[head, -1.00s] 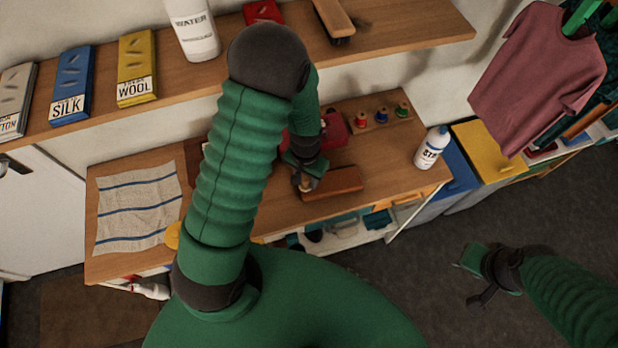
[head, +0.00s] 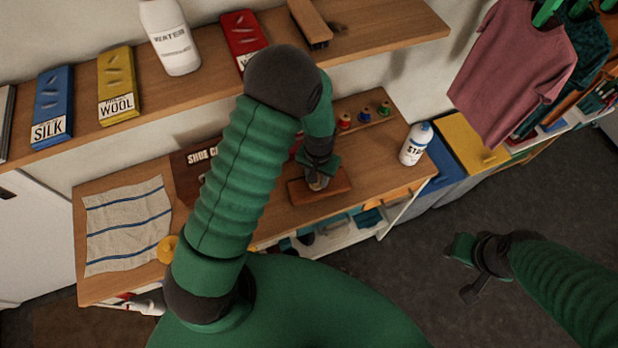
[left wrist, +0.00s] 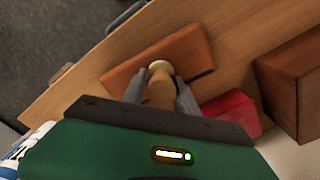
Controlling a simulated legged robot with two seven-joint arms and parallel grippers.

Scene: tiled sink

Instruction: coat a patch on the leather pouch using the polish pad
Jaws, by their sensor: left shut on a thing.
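The leather pouch (head: 339,184), a flat brown slab, lies on the wooden table near its front edge. It also shows in the left wrist view (left wrist: 195,52). My left gripper (head: 318,182) is over the middle of the pouch, pointing down. In the left wrist view its fingers (left wrist: 160,90) are shut on a tan piece with a pale rounded end, seemingly the polish pad (left wrist: 158,88). The pad's end overlaps the pouch in the picture; I cannot tell whether they touch. My right gripper (head: 467,268) is open and empty, off the table at the right.
A dark brown shoe care box (head: 190,168) stands behind my left arm, with a red thing (left wrist: 232,108) near it. A white bottle (head: 414,147) stands at the table's right end. A striped cloth (head: 127,225) lies at the left. A shelf (head: 215,85) runs above the table.

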